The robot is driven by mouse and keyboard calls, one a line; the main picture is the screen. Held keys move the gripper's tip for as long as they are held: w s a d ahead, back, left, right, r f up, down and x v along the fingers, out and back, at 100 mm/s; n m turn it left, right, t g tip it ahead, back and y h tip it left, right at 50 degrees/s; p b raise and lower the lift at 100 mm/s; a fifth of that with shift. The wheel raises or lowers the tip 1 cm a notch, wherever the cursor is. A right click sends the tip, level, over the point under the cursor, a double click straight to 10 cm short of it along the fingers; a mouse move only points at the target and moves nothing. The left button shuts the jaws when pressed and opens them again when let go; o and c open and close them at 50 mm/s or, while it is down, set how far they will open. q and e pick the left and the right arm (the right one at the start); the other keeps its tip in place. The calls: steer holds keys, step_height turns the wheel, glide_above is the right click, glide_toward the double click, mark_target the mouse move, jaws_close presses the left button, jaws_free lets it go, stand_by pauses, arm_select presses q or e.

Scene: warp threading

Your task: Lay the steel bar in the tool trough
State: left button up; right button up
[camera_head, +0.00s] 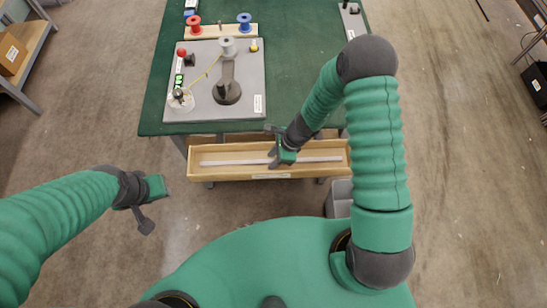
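The tool trough (215,174) is a long, shallow wooden tray along the front edge of the green table. The steel bar (322,159), pale and thin, lies lengthwise within the trough's outline. It looks to be resting on the trough floor, though its exact height is hard to tell. My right gripper (272,146) is over the middle of the bar, with its dark fingers spread apart; it hides a short piece of the bar. My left gripper (150,207) hangs empty over the floor, left of the trough, with its fingers apart.
The green table (305,60) carries a grey board (205,103) with a post and small parts. A wooden rack with red (194,23) and blue spools (244,21) stands behind it. A grey bin (340,197) sits below the trough's right end. The table's right side is mostly clear.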

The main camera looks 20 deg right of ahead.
steer(key=shift+d+r, duration=0.15)
steer(key=shift+d, duration=0.05)
steer(key=s+d+r+n+h+p, duration=0.1)
steer(key=s+d+r+n+h, duration=0.1)
steer(key=r+n, duration=0.8)
steer(key=s+d+r+n+t+h+p, duration=0.1)
steer(key=s+d+r+n+h, duration=0.1)
steer(key=s+d+r+n, duration=0.2)
steer(key=s+r+n, duration=0.3)
steer(key=r+n, duration=0.4)
steer(key=r, duration=0.2)
steer(key=shift+r+p, duration=0.15)
steer(key=shift+p, duration=0.15)
